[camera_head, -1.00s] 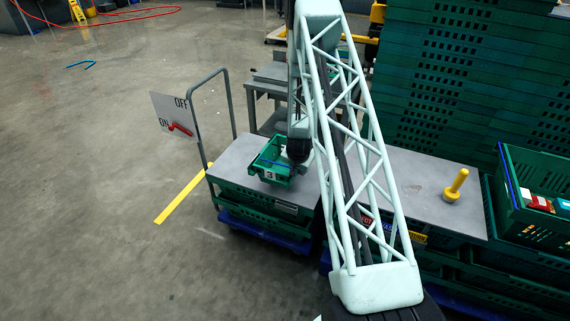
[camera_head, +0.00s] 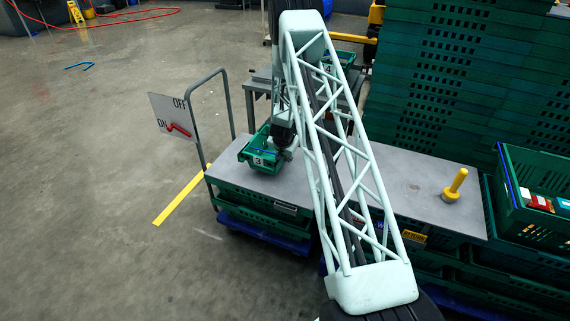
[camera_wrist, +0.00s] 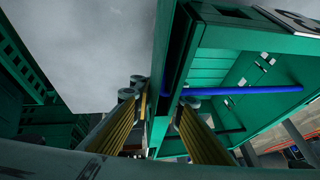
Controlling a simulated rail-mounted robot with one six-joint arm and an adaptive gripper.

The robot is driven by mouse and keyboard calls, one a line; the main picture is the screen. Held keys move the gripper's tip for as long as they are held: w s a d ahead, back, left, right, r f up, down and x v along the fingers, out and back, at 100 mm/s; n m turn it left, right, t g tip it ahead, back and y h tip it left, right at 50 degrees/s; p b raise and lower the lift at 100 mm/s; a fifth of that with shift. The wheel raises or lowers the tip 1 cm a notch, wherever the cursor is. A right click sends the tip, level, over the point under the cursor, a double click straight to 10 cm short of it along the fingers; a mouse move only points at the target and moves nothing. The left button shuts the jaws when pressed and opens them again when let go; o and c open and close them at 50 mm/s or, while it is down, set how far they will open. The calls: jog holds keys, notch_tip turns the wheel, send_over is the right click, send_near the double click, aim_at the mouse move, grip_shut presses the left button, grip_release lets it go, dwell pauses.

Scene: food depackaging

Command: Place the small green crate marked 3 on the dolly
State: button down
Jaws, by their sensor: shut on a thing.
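The small green crate marked 3 (camera_head: 261,160) shows at the centre left of the head view, over the grey top on the left. My gripper (camera_head: 284,147) is shut on its right wall. In the wrist view, my gripper's two fingers (camera_wrist: 160,97) straddle the wall of the same crate (camera_wrist: 215,70), and the open inside with a blue bar is visible. I cannot tell whether its base touches the grey top. The dolly is not clearly identifiable; a blue wheeled-looking base (camera_head: 262,231) lies under green crates below the grey top.
A grey handle frame (camera_head: 228,100) with an ON/OFF sign (camera_head: 173,116) stands left of the grey top (camera_head: 225,173). A yellow knob (camera_head: 455,185) stands on the right surface. Tall green crate stacks (camera_head: 450,60) block the back right. Floor at left is mostly clear.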

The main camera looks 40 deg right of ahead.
jog(key=shift+f+b, duration=0.5)
jog(key=shift+f, duration=1.2)
jog(key=shift+f, duration=0.1)
jog(key=c, duration=2.6)
grip_release()
jog(key=shift+f, duration=0.1)
jog(key=shift+c, duration=0.2)
jog(key=shift+v, duration=0.95)
jog(key=p+v, duration=0.1)
jog(key=v, duration=0.9)
jog(key=shift+r+p, duration=0.2)
jog(key=shift+p, duration=0.2)
